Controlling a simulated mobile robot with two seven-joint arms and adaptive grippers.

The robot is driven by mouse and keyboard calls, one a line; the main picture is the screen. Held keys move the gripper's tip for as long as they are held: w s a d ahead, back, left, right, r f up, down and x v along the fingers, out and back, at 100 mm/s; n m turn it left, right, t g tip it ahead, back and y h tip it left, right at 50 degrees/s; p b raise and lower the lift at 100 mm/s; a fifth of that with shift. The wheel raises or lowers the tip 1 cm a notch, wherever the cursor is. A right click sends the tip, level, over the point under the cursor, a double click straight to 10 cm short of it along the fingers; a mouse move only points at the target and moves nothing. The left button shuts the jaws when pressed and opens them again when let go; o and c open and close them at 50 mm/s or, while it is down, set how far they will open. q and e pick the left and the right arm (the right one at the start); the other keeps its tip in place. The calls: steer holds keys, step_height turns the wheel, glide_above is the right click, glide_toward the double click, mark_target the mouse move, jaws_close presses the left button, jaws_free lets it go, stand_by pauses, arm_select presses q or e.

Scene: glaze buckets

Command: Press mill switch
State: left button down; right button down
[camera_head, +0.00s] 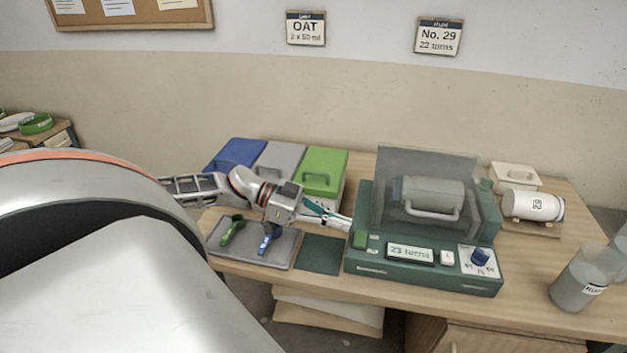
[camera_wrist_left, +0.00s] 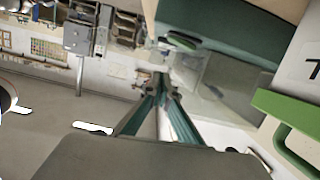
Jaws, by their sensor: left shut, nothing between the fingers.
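The mill is a dark green machine (camera_head: 425,278) on the table, with a clear hood (camera_head: 428,165) over a grey-green drum (camera_head: 432,192). Its front has a green switch (camera_head: 360,240) at the left, a display reading "23 turns" (camera_head: 410,253), a white button (camera_head: 447,258) and a blue knob (camera_head: 480,257). My left gripper (camera_head: 347,222) is shut and empty, its tips close to the mill's left end by the green switch. I cannot tell whether they touch. In the left wrist view the closed fingertips (camera_wrist_left: 164,80) point towards the dark green mill body (camera_wrist_left: 225,30).
Blue (camera_head: 236,153), grey (camera_head: 280,158) and green (camera_head: 325,160) lidded bins stand behind my left gripper. A grey tray (camera_head: 285,262) with green and blue scoops lies at the left front.

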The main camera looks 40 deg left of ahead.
arm_select(q)
steer(key=v, duration=0.6)
steer(key=shift+s+a+p, duration=0.3)
steer(key=shift+p, duration=0.15)
